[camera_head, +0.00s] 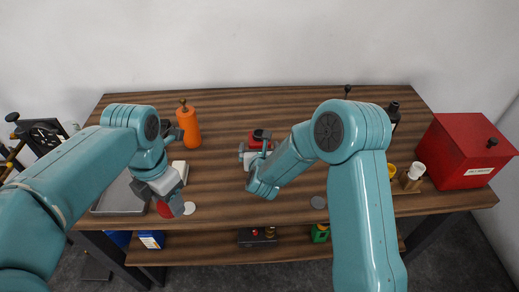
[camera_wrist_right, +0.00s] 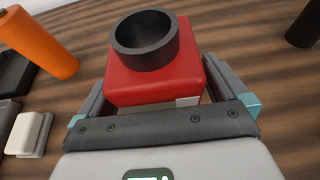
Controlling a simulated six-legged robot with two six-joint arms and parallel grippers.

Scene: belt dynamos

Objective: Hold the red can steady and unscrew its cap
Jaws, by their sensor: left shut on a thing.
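My left gripper (camera_head: 172,196) is low at the left of the table in the head view. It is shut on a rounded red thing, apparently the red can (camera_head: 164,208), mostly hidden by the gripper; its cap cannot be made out. My right gripper (camera_head: 257,152) is near the table's middle, with its fingers on either side of a red block-like body (camera_head: 256,137). In the right wrist view this body (camera_wrist_right: 155,88) carries a hollow black ring (camera_wrist_right: 146,40) on top. I cannot tell whether the right fingers touch it.
An orange mill (camera_head: 188,128) stands behind my left gripper, with a white block (camera_head: 181,171) nearer. A grey tray (camera_head: 118,200) lies at the left. A red box (camera_head: 463,150) and a white-topped small container (camera_head: 413,175) stand at the right. Grey and white discs lie on the table.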

